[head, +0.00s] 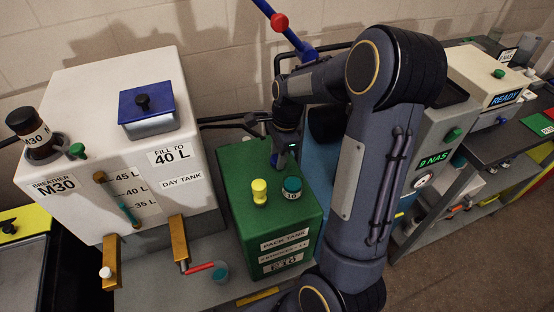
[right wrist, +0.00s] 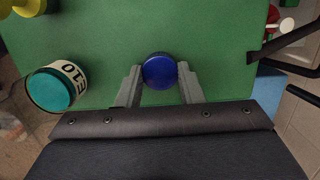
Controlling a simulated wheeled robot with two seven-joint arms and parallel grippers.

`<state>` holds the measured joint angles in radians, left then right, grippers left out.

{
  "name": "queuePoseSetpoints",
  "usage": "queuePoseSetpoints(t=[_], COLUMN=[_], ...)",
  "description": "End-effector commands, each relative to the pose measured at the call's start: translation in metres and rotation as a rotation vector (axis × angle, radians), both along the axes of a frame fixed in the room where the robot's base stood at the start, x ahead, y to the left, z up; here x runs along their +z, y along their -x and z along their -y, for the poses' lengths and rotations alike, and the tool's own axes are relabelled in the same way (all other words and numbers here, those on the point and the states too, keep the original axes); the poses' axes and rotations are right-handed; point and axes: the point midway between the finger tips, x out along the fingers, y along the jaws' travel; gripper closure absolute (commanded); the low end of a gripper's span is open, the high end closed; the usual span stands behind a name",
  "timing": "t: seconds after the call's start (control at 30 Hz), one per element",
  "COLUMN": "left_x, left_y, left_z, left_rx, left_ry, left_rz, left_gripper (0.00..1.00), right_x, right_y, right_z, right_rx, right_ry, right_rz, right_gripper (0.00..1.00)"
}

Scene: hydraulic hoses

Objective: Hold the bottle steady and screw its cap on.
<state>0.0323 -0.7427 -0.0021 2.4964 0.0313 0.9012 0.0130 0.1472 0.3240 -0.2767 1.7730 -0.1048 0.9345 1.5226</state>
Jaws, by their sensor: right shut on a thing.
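My right gripper (head: 287,155) reaches down over the far part of the green pack tank's top. It is shut on a round blue cap (right wrist: 159,71), which sits between the two grey fingertips in the right wrist view. In the head view the blue cap is mostly hidden by the fingers. I cannot tell whether a bottle is under the cap or whether the cap touches the tank. A small clear cup (head: 221,272) stands below a red-handled tap on the bench; I cannot tell if it is the bottle. My left gripper is not in view.
The white day tank (head: 85,110) stands left with a dark M30 breather (head: 35,135). A blue bar (head: 270,12) slopes above.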

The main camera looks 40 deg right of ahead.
Motion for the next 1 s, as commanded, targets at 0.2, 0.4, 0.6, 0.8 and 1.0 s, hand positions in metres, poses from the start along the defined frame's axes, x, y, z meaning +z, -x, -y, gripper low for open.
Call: queuePoseSetpoints(t=[0.2,0.4,0.6,0.8,1.0], left_x=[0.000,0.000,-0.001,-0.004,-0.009], left_y=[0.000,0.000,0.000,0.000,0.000], left_z=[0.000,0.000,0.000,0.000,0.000], left_rx=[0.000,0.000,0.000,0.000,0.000], left_ry=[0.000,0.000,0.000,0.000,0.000], left_rz=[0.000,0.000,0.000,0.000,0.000], left_gripper=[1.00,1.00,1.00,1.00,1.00], right_x=[0.000,0.010,0.039,0.075,0.101], right_y=[0.000,-0.001,0.002,0.024,0.050], right_z=[0.000,0.000,-0.004,-0.029,-0.058], right_rx=[0.000,0.001,0.003,0.005,0.005], right_ry=[0.000,0.001,0.001,0.000,-0.001], right_rz=[0.000,0.002,0.007,0.008,0.004], right_gripper=[0.87,0.87,0.87,0.87,0.87])
